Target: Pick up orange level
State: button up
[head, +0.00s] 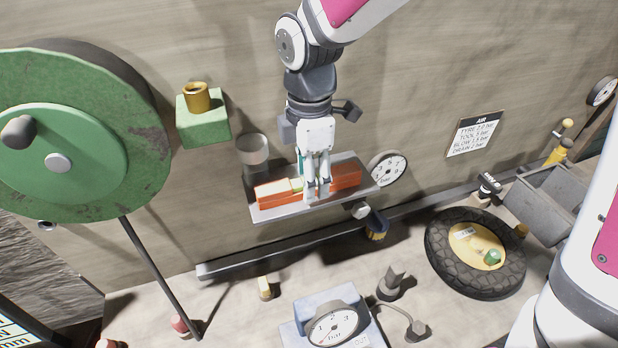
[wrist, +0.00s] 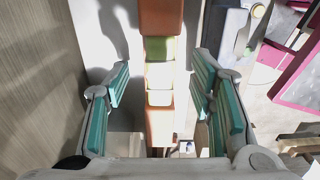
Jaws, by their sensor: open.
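The orange level (head: 345,177) lies on a small grey shelf (head: 284,209) fixed to the wall, in the middle of the head view. Its orange body also shows in the wrist view (wrist: 160,17), running down the picture, with a green part (wrist: 159,48) and pale parts (wrist: 159,76) near its middle. My gripper (head: 318,195) is over the middle of the level, pointing down, and hides part of it. In the wrist view its two teal-padded fingers (wrist: 160,98) stand open, one on each side of the level, with a gap on both sides.
A grey cup (head: 252,150) stands at the shelf's left end, and a round gauge (head: 387,168) is at its right end. A green block with a brass piece (head: 203,122) is on the wall to the left. A tyre (head: 475,253) and a blue gauge box (head: 331,318) lie below.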

jog(key=shift+f, duration=0.65)
grip_shut()
jog(key=shift+r, duration=0.1)
